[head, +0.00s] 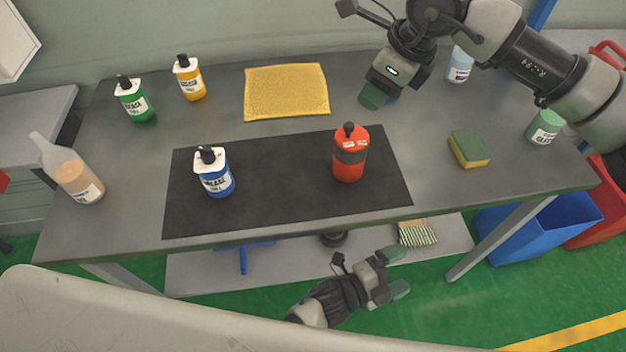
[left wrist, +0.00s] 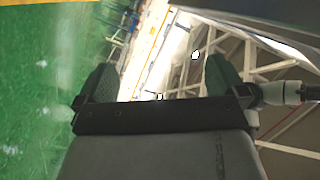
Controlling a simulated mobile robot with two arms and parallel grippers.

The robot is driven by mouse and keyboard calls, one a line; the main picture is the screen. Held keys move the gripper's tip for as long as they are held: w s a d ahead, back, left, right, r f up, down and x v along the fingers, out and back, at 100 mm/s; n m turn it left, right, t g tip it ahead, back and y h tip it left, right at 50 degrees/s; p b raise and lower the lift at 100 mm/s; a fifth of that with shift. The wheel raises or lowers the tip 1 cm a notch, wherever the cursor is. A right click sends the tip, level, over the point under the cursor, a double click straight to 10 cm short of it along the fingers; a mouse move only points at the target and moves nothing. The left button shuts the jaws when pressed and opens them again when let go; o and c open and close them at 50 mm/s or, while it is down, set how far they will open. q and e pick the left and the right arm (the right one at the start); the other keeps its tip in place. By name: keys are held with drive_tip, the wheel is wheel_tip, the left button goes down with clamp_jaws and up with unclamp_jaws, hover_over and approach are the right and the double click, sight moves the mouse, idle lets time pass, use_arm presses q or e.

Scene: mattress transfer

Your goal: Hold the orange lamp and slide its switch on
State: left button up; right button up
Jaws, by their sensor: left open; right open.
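An orange-red cylinder with a dark band and a black knob on top (head: 349,152), which looks like the orange lamp, stands upright on the right part of the black mat (head: 290,205). I cannot make out its switch. My left gripper (head: 396,271) is open and empty, in front of the table and below its top. Its two spread fingers (left wrist: 152,84) show in the left wrist view with nothing between them. My right gripper (head: 375,97) is open above the back right of the table, apart from the cylinder. Its fingers overlap in the head view.
A white-and-blue bottle (head: 213,172) stands on the mat's left part. Green (head: 134,99) and yellow (head: 189,78) bottles stand behind, beside a yellow cloth (head: 287,91). A sponge (head: 469,148) lies right of the mat. A blue bin (head: 540,227) stands below the table's right end.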

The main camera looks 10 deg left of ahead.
use_arm(q)
drive_tip(key=s+d+r+m+g+h, duration=0.2)
drive_tip(key=d+r+m+g+h, duration=0.1)
drive_tip(key=r+m, duration=0.3)
drive_tip(key=s+d+r+m+g+h, duration=0.2)
drive_tip(key=d+r+m+h, duration=0.15)
drive_tip(key=r, duration=0.45)
wheel_tip(320, 180, up, 12)
drive_tip(key=m+t+y, duration=1)
drive_tip(key=m+t, duration=0.2)
drive_tip(key=t, duration=0.2)
hover_over(351, 154)
drive_tip(key=s, duration=0.4)
drive_tip(key=a+f+g, duration=0.1)
drive_tip(key=a+f, duration=0.1)
drive_tip(key=f, duration=0.1)
drive_tip(key=a+f+g, duration=0.2)
drive_tip(key=f, duration=0.2)
drive_tip(key=a+f+n+g, duration=0.1)
drive_tip(key=a+f, duration=0.1)
drive_tip(key=f, duration=0.2)
drive_tip(key=shift+s+a, duration=0.3)
drive_tip(key=shift+s, duration=0.05)
drive_tip(key=shift+f+g+y, duration=0.25)
drive_tip(key=shift+g, duration=0.05)
drive_tip(key=shift+w+d, duration=0.25)
drive_tip(key=shift+w, duration=0.05)
drive_tip(key=x, duration=1)
drive_tip(key=shift+s, duration=0.1)
